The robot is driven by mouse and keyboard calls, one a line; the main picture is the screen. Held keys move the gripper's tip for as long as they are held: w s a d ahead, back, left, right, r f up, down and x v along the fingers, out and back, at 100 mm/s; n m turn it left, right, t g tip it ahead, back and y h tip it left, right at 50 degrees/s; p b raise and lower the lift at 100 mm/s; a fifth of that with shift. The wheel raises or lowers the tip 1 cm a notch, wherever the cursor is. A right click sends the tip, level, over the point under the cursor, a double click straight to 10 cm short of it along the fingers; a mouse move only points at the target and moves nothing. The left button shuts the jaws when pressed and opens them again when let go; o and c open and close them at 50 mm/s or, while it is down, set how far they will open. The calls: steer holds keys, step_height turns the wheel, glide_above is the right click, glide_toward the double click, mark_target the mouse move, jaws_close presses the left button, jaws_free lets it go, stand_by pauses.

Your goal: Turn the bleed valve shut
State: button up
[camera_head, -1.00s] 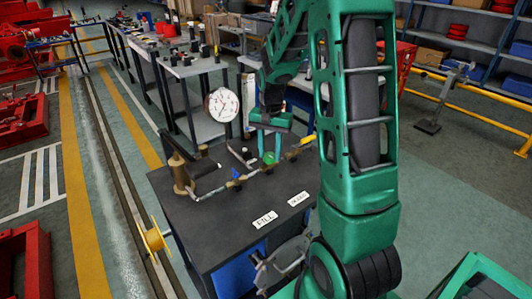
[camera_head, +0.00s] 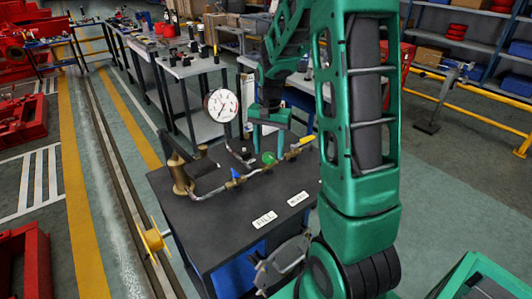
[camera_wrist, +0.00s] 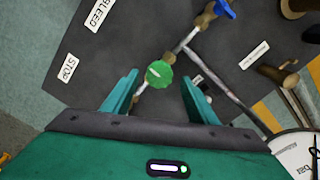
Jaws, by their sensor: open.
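The bleed valve has a round green knob (camera_head: 269,158) on a pipe over the dark bench top. The knob also shows in the wrist view (camera_wrist: 159,74), marked with a pale line. My gripper (camera_head: 266,148) points down over the knob and is open. In the wrist view its two fingers (camera_wrist: 160,84) stand on either side of the knob, with visible gaps. I cannot tell how far the fingertips reach down beside it.
A blue handle (camera_head: 235,174) and a yellow handle (camera_head: 306,140) sit on the same pipe, either side of the knob. A dial gauge (camera_head: 221,105) and a brass fitting (camera_head: 179,174) stand nearby. The bench front (camera_head: 215,235) is mostly clear.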

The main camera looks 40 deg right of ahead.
mark_target(268, 155)
step_height(268, 155, up, 9)
stand_by(0.3)
stand_by(0.5)
steer(key=s+a+n, duration=0.2)
steer(key=s, duration=1.2)
steer(key=s+a+n, duration=0.1)
steer(key=s+n, duration=0.1)
steer(key=s, duration=1.2)
steer(key=shift+s+a+n, duration=0.3)
steer(key=shift+a, duration=0.1)
steer(key=shift+r, duration=0.1)
steer(key=shift+w+f, duration=0.25)
steer(key=shift+w, duration=0.35)
